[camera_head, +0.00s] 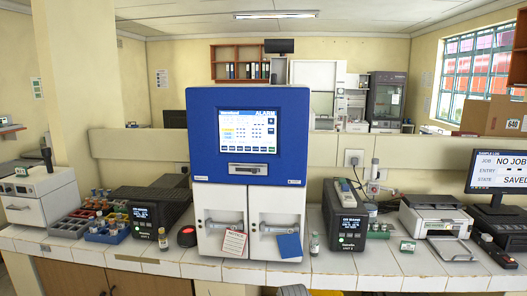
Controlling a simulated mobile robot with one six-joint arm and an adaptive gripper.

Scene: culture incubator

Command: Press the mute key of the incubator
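The incubator appears to be the tall blue and white cabinet (199,130) in the middle of the white tiled counter. The key labels are too small to read, so I cannot tell which is mute. My gripper's fingers are not visible; only a small grey rounded part shows at the bottom edge.
Black units with small displays (144,220) (351,231) flank the cabinet. A note (233,243) and a blue card (289,246) hang on its lower doors. Racks of vials (107,232) stand left; a printer (435,217) and monitor (497,174) stand right. The space before the screen looks clear.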

